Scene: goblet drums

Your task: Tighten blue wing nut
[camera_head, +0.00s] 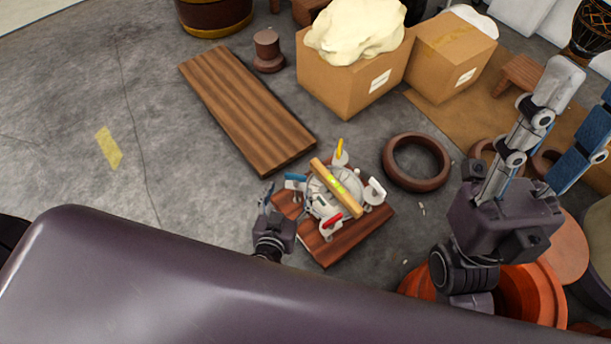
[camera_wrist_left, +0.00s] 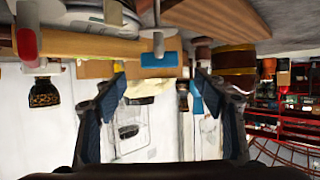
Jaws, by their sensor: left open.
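The blue wing nut (camera_head: 296,177) sits at the left side of a small round white assembly (camera_head: 318,186) on a wooden board (camera_head: 334,248). My left gripper (camera_head: 268,196) is open beside it, on its left. In the left wrist view the blue wing nut (camera_wrist_left: 160,60) shows between the lines of my two fingers (camera_wrist_left: 160,80), a little above the tips, and I see no contact. A red handle (camera_head: 332,221) and a yellow one (camera_head: 340,148) are on the same assembly. My right gripper (camera_head: 580,100) is raised at the right, away from the assembly; its opening is unclear.
Cardboard boxes (camera_head: 350,85) stand behind. The floor to the left is open, with a yellow tape mark (camera_head: 109,148).

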